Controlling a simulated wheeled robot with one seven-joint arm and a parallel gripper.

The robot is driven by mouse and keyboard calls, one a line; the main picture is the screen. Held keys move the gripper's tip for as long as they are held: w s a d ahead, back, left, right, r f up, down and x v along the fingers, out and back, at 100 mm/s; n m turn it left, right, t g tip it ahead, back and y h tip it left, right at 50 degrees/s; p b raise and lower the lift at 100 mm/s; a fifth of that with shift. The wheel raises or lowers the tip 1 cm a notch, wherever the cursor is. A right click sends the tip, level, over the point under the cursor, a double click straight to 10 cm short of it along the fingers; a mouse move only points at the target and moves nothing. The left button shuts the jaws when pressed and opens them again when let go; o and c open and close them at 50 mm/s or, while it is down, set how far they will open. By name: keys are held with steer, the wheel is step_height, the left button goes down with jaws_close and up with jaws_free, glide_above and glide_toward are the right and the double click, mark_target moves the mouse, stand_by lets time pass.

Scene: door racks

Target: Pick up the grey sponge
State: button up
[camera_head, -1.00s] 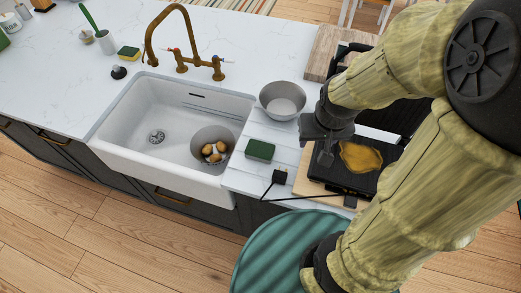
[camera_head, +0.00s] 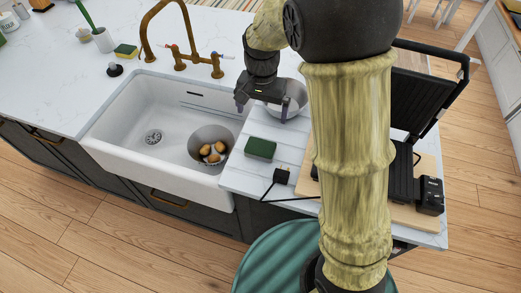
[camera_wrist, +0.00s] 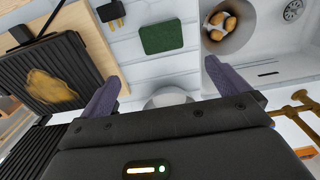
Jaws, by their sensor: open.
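A block-shaped sponge (camera_head: 260,148) with a dark green top lies on the white counter, right of the sink. Its sides look dark, and I cannot make out a grey part. It also shows in the wrist view (camera_wrist: 162,38), flat and unobstructed, beyond and between the fingertips. My gripper (camera_head: 262,106) is open and empty above the counter, over the metal bowl and behind the sponge, not touching it. Its two fingers show spread in the wrist view (camera_wrist: 162,76). A second sponge, yellow with a green top (camera_head: 126,51), lies behind the sink at the left.
A metal bowl (camera_head: 297,92) stands below my gripper, partly hidden. The white sink (camera_head: 135,112) holds a bowl with brown-and-white items (camera_head: 212,152). A black plug (camera_head: 282,175) with cord lies right of the green-topped sponge. An open grill (camera_head: 432,90) stands at the right; a brass faucet (camera_head: 180,48) rises behind the sink.

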steer(key=p, duration=0.2)
glide_above(260, 148)
steer(key=f, duration=1.1)
steer(key=shift+w+d+f, duration=0.15)
steer(key=shift+w+f, duration=0.05)
steer(key=shift+f, duration=0.1)
steer(key=shift+w+d+f, duration=0.1)
steer(key=shift+d+f, duration=0.05)
steer(key=shift+f, duration=0.25)
steer(key=shift+s+f+p, duration=0.25)
steer(key=shift+f+p, duration=0.1)
steer(key=shift+f, duration=0.05)
steer(key=shift+a+f+p, duration=0.2)
steer(key=shift+f+p, duration=0.15)
steer(key=shift+f, duration=0.75)
steer(key=shift+a+f+p, duration=0.15)
steer(key=shift+f+p, duration=0.2)
steer(key=shift+f, duration=0.7)
steer(key=c, duration=0.8)
